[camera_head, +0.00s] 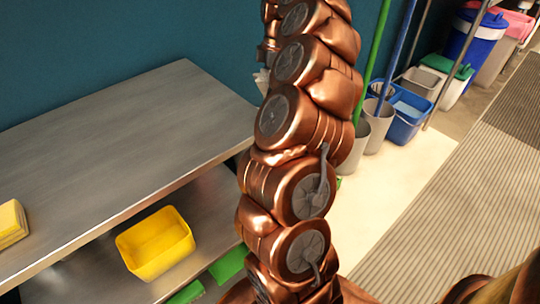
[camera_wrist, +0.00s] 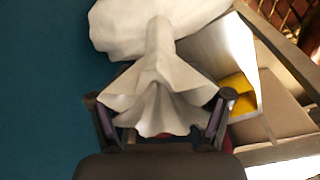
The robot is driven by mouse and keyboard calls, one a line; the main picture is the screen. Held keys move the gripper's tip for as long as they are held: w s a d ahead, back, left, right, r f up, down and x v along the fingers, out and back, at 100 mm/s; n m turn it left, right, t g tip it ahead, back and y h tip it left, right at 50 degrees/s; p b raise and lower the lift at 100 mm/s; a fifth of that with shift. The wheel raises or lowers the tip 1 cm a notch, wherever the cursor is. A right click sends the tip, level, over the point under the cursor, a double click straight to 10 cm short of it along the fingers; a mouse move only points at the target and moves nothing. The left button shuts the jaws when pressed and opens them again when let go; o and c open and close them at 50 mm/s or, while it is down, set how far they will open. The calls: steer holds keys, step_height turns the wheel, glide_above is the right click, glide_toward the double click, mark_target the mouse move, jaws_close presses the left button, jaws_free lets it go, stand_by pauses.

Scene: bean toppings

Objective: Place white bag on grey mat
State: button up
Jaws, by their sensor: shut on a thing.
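The white bag (camera_wrist: 148,30) shows in the wrist view, gathered at its neck with its crumpled end flaring between the fingers. My gripper (camera_wrist: 162,118) is shut on this gathered end, a finger on each side. In the head view the gripper is hidden behind my copper-coloured arm; only a small pale bit shows at the arm's left edge, too little to tell what it is. I cannot pick out a mat on the steel table in the head view. A large ribbed grey mat (camera_head: 440,200) lies on the floor at the right.
A steel table (camera_head: 110,130) with a lower shelf stands at the left, its top mostly bare. A yellow block (camera_head: 12,222) sits at its left edge. A yellow bin (camera_head: 155,243) and green items (camera_head: 228,264) are below. Buckets (camera_head: 408,112) and poles stand behind my arm.

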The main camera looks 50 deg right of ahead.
steer(key=shift+f+b, duration=1.1)
steer(key=shift+f, duration=4)
steer(key=o, duration=1.9)
steer(key=r, duration=0.3)
steer(key=r+p, duration=0.1)
steer(key=r, duration=0.3)
steer(key=s+d+r+p, duration=0.1)
steer(key=r, duration=0.3)
steer(key=shift+r, duration=0.6)
